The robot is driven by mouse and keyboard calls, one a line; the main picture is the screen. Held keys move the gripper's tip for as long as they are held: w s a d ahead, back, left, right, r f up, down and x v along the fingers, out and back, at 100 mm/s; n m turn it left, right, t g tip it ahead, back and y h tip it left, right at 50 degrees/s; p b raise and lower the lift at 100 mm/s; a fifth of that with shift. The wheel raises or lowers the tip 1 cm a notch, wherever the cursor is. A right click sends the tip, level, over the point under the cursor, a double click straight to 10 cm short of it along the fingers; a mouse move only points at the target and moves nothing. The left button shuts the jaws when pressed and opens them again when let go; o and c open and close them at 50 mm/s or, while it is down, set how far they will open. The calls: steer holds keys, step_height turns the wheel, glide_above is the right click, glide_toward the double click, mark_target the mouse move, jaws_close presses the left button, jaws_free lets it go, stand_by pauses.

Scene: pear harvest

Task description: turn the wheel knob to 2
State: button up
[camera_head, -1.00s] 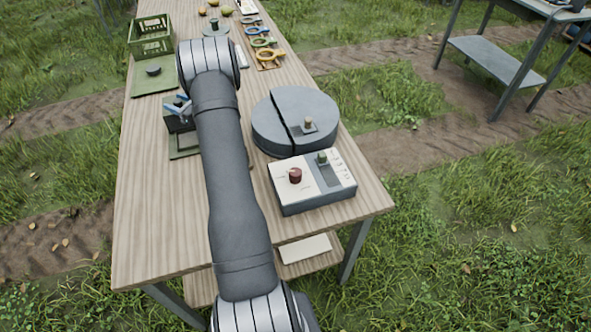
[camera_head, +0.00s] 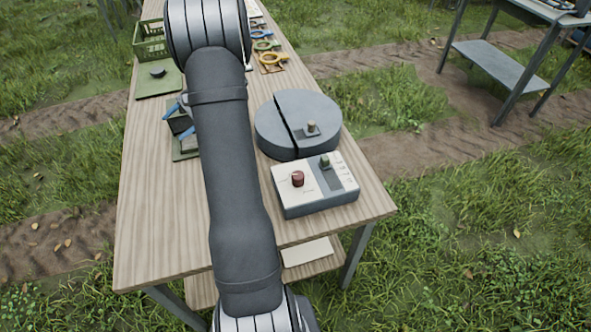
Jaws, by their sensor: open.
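A white and grey control box (camera_head: 314,184) sits near the table's front right corner. It carries a round dark red knob (camera_head: 298,179) on a white panel with fine marks, and a small green knob (camera_head: 325,162) beside a grey strip. The marks are too small to read, so I cannot tell either knob's setting. Behind it is a round grey drum (camera_head: 283,112) with a dark slot and a small tan knob (camera_head: 311,127) on a plate. My gripper (camera_head: 180,121) is left of these, mostly hidden behind my arm; its blue fingers show apart, away from the knobs.
A green mat (camera_head: 160,85) with a dark round piece and a green crate (camera_head: 150,40) are at the back left. Coloured ring-handled tools (camera_head: 270,58) lie at the back right. The table's (camera_head: 160,215) left front is bare. A grey side table (camera_head: 500,70) stands apart.

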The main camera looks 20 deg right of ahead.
steer(key=s+d+r+n+g+h, duration=0.2)
steer(key=s+d+n+g+h, duration=0.1)
steer(key=s+d+n+h, duration=0.45)
steer(key=n+g+h, duration=0.1)
steer(key=n+h, duration=0.6)
steer(key=n, duration=0.2)
glide_toward(297, 174)
steer(key=x, duration=0.8)
steer(key=shift+s+d+f, duration=0.15)
steer(key=shift+s+f, duration=0.05)
steer(key=shift+f, duration=0.05)
steer(key=c, duration=1)
steer(key=shift+m, duration=0.25)
